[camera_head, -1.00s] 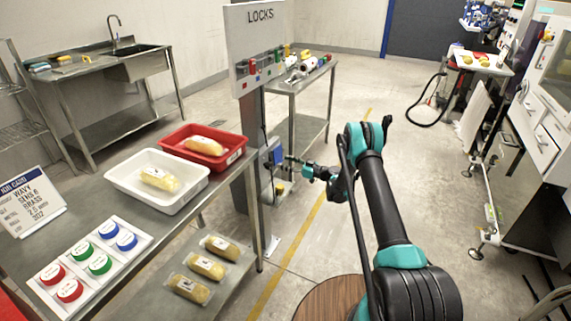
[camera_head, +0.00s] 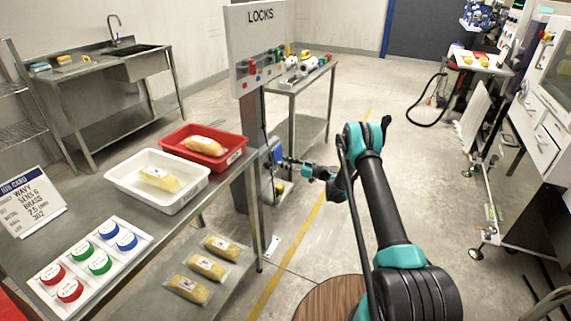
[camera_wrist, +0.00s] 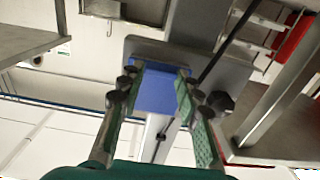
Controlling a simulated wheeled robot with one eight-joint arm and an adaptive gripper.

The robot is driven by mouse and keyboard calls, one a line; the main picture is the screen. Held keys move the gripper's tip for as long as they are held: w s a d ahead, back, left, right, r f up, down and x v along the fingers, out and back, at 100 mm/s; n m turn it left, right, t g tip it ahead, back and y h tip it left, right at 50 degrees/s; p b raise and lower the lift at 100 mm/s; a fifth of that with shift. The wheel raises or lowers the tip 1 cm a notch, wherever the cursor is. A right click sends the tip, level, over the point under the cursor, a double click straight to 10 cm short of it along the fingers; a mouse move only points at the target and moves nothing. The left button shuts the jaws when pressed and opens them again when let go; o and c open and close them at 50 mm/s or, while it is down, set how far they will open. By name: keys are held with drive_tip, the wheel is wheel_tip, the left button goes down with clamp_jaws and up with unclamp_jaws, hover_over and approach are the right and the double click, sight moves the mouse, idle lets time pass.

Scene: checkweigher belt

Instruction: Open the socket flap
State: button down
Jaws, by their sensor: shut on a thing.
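The blue socket flap (camera_head: 277,154) is on the grey post below the LOCKS board. In the wrist view the flap (camera_wrist: 158,92) is a flat blue panel on a grey housing (camera_wrist: 205,62), between my two fingers. My gripper (camera_head: 288,160) reaches it from the right in the head view. In the wrist view my gripper (camera_wrist: 157,78) has a finger at each side edge of the flap and is shut on it. The socket behind the flap is hidden, and I cannot tell the flap's exact angle.
The LOCKS board (camera_head: 262,50) stands above on the post. A steel table (camera_head: 125,247) with a white tray (camera_head: 183,203) and a red tray (camera_head: 236,155) is to the left. A grey box with a yellow item (camera_head: 279,188) sits lower on the post. Open floor (camera_head: 320,245) lies to the right.

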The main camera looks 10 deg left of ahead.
drive_tip(key=shift+d+r, duration=0.1)
drive_tip(key=shift+s+d+r+g+h, duration=0.25)
drive_tip(key=shift+d+r+h, duration=0.2)
drive_tip(key=shift+h, duration=0.3)
drive_tip(key=shift+s+d+r+g+h, duration=0.1)
drive_tip(key=shift+d+r+g+h, duration=0.25)
drive_tip(key=shift+h, duration=0.4)
wheel_tip(320, 180, up, 14)
drive_tip(key=a+g+h, duration=0.1)
drive_tip(key=g+h, duration=0.4)
drive_tip(key=h, duration=0.9)
drive_tip(key=shift+w+a, duration=0.15)
drive_tip(key=shift+w, duration=0.05)
drive_tip(key=shift+a, duration=0.1)
